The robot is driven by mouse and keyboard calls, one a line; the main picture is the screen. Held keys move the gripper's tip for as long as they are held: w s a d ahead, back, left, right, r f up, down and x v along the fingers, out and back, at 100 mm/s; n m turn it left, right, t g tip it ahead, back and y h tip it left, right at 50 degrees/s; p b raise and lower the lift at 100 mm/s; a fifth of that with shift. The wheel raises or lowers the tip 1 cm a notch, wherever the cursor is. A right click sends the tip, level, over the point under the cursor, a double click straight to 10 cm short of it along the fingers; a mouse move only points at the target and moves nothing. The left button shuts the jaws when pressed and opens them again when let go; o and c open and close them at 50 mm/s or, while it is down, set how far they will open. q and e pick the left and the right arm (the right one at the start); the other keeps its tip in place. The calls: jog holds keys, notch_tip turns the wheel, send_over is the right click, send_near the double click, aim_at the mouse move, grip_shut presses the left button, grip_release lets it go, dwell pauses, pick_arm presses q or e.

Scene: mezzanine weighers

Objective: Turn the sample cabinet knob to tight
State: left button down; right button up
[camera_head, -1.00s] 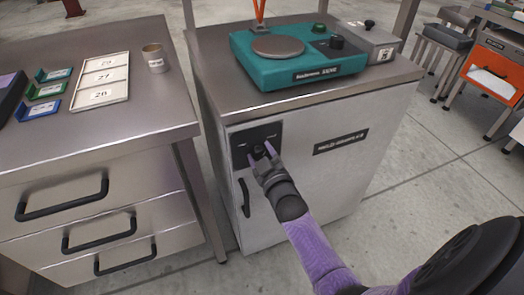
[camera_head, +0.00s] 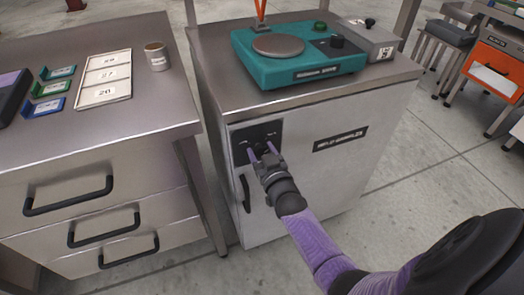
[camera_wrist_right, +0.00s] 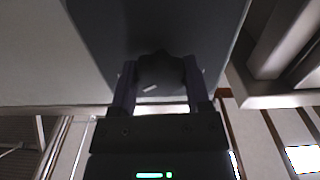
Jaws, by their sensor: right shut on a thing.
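The sample cabinet (camera_head: 310,180) is a pale metal box with a black panel (camera_head: 243,135) at the upper left of its front. The panel's lettering is too small to read. My right gripper (camera_head: 261,149) is at this panel, its two purple fingers on either side of the knob, which it mostly hides in the head view. In the right wrist view, the dark round knob (camera_wrist_right: 160,72) sits between the two fingers, with a short, slightly tilted white mark on it. The right gripper is shut on the knob. My left gripper is not in view.
A black door handle (camera_head: 245,193) is just below the panel. A teal scale (camera_head: 300,75) stands on the cabinet top. A drawer bench (camera_head: 150,110) with a white numbered tray (camera_head: 103,96) and a cup (camera_head: 156,57) stands at left. The floor at right of the cabinet is open.

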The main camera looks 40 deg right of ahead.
jog(key=o, duration=1.3)
jog(key=shift+s, duration=0.3)
jog(key=p+v, duration=0.4)
jog(key=v, duration=0.5)
jog(key=shift+s, duration=0.2)
